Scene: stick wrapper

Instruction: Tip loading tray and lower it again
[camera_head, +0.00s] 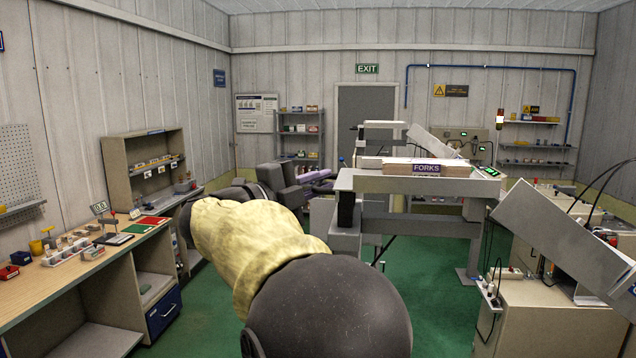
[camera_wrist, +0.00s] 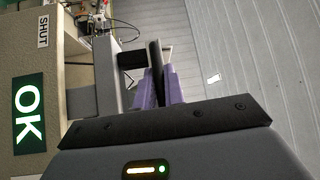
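My gripper (camera_head: 316,176), with purple fingers, is out past my yellow-sleeved arm, left of the pale bench marked FORKS. In the wrist view its purple fingers (camera_wrist: 160,88) point away from the camera. A narrow black upright piece (camera_wrist: 155,65) shows between or just beyond them; I cannot tell whether they grip it. No part is labelled as the loading tray. A pale tilted panel (camera_head: 436,138) rises behind the FORKS bench, and a larger tilted one (camera_head: 555,240) slopes over the right-hand machine. I cannot tell which is the tray.
The FORKS bench (camera_head: 426,184) stands centre right on legs. In the wrist view a pale machine face with a green OK sign (camera_wrist: 29,113) and a SHUT label (camera_wrist: 43,32) is close on the left. A cluttered workbench (camera_head: 75,265) lines the left. Green floor (camera_head: 425,270) is clear between.

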